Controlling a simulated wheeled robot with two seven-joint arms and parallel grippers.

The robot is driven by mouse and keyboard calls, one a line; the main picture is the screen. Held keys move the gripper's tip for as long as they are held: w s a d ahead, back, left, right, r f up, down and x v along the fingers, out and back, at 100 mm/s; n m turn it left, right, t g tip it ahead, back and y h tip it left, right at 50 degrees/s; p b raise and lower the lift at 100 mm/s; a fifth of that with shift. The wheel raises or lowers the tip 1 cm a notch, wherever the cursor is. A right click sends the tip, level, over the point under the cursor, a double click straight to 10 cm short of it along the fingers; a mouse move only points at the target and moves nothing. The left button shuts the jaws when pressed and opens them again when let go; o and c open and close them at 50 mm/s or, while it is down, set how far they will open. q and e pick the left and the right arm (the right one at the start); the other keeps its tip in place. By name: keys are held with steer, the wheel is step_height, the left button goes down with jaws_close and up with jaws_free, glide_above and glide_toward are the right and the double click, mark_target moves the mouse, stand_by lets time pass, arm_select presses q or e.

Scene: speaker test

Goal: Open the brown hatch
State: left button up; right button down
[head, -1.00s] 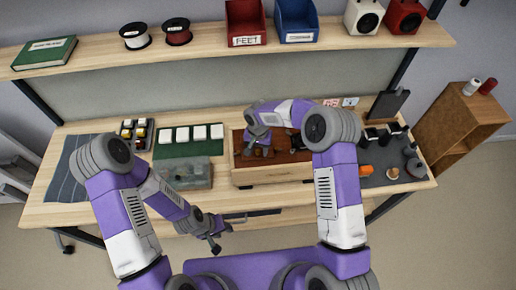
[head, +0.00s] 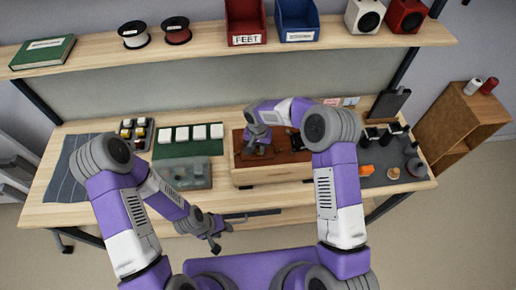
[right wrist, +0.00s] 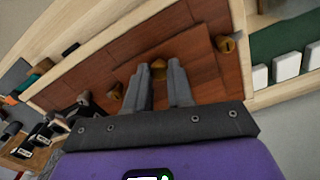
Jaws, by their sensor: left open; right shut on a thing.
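The brown hatch (right wrist: 200,65) is a reddish-brown wooden panel inside a shallow pale wooden box on the bench. A small brass-coloured knob (right wrist: 159,92) shows between the fingers of my right gripper (right wrist: 159,70), which is shut on it. In the head view my right gripper (head: 257,145) is over the left part of the brown surface and hides some of it. I cannot tell whether the panel is lifted. My left gripper (head: 214,243) is open and empty, in front of the bench edge, away from the hatch.
Two more brass knobs (right wrist: 225,44) (right wrist: 116,92) stand beside the panel. A green mat (head: 188,148) with white blocks and a grey translucent box (head: 187,177) are left of the wooden box (head: 270,176). A dark mat (head: 395,178) with several objects lies right. A shelf (head: 210,40) runs above.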

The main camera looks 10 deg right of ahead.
steer(key=shift+w+r+b, duration=0.25)
steer(key=shift+w+r, duration=0.15)
steer(key=shift+r, duration=0.25)
steer(key=shift+w+r+b, duration=0.2)
steer(key=shift+w+r, duration=0.15)
steer(key=shift+r, duration=0.3)
steer(key=shift+w+r, duration=0.45)
steer(key=shift+r, duration=0.25)
steer(key=shift+w+r, duration=1)
steer(key=shift+w, duration=0.05)
